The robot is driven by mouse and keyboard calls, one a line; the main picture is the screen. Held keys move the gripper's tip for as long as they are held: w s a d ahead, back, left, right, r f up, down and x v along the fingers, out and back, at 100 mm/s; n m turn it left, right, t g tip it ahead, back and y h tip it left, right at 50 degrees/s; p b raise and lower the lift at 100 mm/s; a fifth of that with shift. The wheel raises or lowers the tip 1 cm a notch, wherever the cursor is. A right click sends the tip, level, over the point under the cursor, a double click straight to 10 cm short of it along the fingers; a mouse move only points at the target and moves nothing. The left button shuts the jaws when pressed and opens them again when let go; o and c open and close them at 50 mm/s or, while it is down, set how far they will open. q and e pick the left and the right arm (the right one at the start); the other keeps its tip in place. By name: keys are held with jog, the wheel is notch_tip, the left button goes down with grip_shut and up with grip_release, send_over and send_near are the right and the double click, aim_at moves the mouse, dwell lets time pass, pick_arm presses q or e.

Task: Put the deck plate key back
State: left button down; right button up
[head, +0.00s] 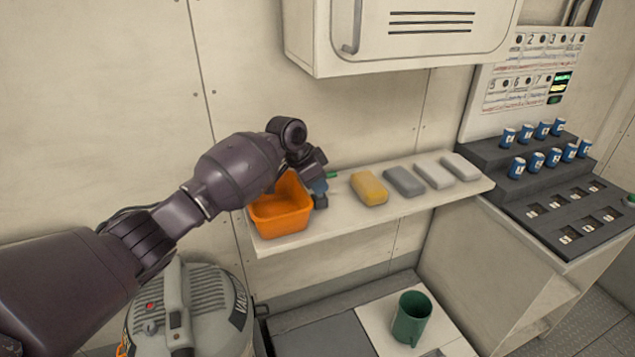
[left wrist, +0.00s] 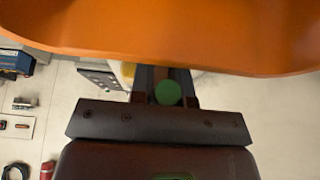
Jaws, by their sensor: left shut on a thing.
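My left gripper (head: 320,192) is at the shelf, just right of the orange bin, and is shut on a green-ended thing (head: 332,175). Most of this thing is hidden by the fingers, so I cannot tell its full shape or whether it is the deck plate key. In the left wrist view its round green end (left wrist: 168,93) shows between the fingers. The orange bin (head: 281,217) stands on the left end of the shelf, and its wall (left wrist: 160,35) fills the top of the left wrist view. My right gripper is not in view.
The white shelf (head: 300,238) also carries a yellow block (head: 369,188) and several grey and white blocks. A cabinet (head: 400,35) hangs above. A green mug (head: 411,318) stands below, a grey vacuum-like machine (head: 190,310) at lower left, and a stepped rack with blue cups (head: 517,167) at right.

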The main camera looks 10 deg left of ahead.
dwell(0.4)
pick_arm(q)
jog(key=c, duration=1)
grip_release()
